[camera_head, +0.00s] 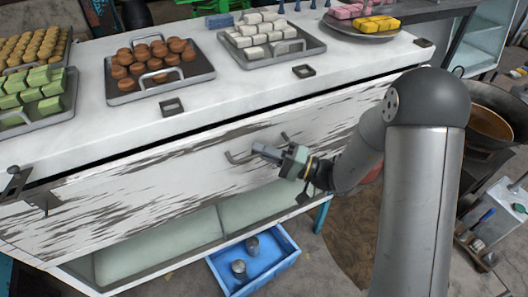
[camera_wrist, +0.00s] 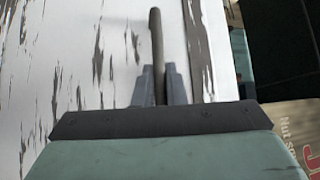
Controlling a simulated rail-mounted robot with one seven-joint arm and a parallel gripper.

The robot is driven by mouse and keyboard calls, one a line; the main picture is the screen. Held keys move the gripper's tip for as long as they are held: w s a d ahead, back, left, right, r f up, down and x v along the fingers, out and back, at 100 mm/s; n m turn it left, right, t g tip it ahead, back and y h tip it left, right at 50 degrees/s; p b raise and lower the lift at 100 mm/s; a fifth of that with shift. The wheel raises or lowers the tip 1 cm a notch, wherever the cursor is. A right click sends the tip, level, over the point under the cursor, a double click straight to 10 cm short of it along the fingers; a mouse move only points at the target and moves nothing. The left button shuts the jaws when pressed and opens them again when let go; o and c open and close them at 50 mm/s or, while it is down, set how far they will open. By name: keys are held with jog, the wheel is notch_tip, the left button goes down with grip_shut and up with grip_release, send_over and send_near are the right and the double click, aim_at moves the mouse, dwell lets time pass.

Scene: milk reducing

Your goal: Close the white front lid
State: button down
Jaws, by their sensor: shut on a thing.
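The white front lid (camera_head: 150,190) is the long, worn white panel with dark scratches on the front of the counter. A dark gap runs between its top edge and the countertop. My gripper (camera_head: 262,150) is at the lid's metal handle (camera_head: 236,159), right of the panel's middle. In the wrist view the gripper (camera_wrist: 157,82) is shut on the handle bar (camera_wrist: 156,35), which stands between its two fingers. The scratched lid (camera_wrist: 105,60) fills the left of that view. The fingers hide part of the handle.
The white countertop (camera_head: 230,88) carries trays of brown (camera_head: 158,55), white (camera_head: 262,33) and green sweets (camera_head: 45,90). Below the lid are pale glass panels (camera_head: 160,245) and a blue crate (camera_head: 283,272) with metal cups. A large pan (camera_head: 490,122) stands at the right.

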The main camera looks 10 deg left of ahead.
jog(key=shift+w+a+r+m+h, duration=0.2)
jog(key=shift+w+a+m, duration=0.05)
jog(key=shift+w+a, duration=0.2)
jog(key=shift+w+a+r+m+h, duration=0.2)
jog(key=shift+w+a+m, duration=0.1)
jog(key=shift+w, duration=0.15)
jog(key=c, duration=1.5)
grip_release()
jog(key=shift+f, duration=0.1)
jog(key=shift+d, duration=0.1)
jog(key=d+b, duration=0.1)
jog(key=d, duration=0.4)
jog(key=s+d+f+b, duration=0.1)
jog(key=d, duration=0.5)
jog(key=d+f+b, duration=0.1)
jog(key=d, duration=0.5)
jog(key=shift+s, duration=0.15)
